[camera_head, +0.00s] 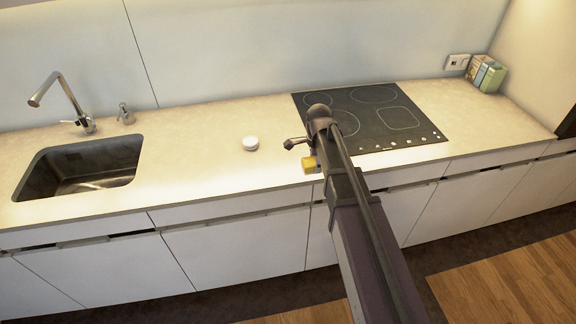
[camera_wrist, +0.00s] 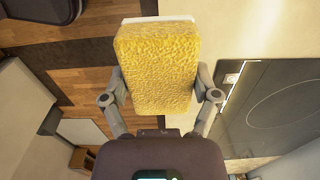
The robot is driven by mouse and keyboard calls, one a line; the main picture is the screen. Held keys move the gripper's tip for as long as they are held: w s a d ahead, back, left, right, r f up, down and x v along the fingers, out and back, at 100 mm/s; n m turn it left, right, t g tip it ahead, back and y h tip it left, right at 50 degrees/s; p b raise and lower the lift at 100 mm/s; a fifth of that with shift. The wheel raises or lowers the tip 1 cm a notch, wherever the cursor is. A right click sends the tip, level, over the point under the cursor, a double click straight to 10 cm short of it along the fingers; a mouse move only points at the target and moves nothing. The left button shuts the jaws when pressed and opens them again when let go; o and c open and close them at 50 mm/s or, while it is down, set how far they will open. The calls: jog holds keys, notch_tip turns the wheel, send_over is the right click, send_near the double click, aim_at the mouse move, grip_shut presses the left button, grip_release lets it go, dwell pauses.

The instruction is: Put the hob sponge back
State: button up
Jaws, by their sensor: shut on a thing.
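My gripper (camera_wrist: 160,98) is shut on the yellow sponge (camera_wrist: 158,65), with one finger on each side of it in the wrist view. In the head view the sponge (camera_head: 309,164) shows small below my gripper, near the front edge of the worktop just left of the hob. The black hob (camera_head: 372,118) lies flat in the worktop, partly hidden behind my arm. In the wrist view the hob (camera_wrist: 270,100) is at the right. A white strip shows behind the sponge's top edge; I cannot tell what it is.
A sink (camera_head: 78,168) with a tap (camera_head: 62,100) and a soap dispenser (camera_head: 125,113) is at the left. A round white object (camera_head: 250,143) stands on the worktop (camera_head: 205,150) between sink and hob. Small boxes (camera_head: 485,73) stand at the back right. Worktop near the sink's right is clear.

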jog(key=shift+s+d+f, duration=0.2)
jog(key=shift+s+d, duration=0.25)
jog(key=shift+s, duration=0.1)
jog(key=shift+s+d+f, duration=0.15)
jog(key=shift+s+d, duration=0.3)
jog(key=shift+s, duration=0.05)
jog(key=shift+w+a, duration=0.1)
jog(key=shift+w, duration=0.05)
jog(key=b, duration=0.2)
send_over(286, 161)
jog(key=s+d, duration=0.1)
jog(key=shift+f, duration=0.65)
jog(key=shift+w+a, duration=0.35)
jog(key=shift+w, duration=0.1)
notch_tip(286, 161, down, 4)
jog(key=b, duration=0.3)
jog(key=shift+r, duration=0.15)
jog(key=shift+b, duration=0.3)
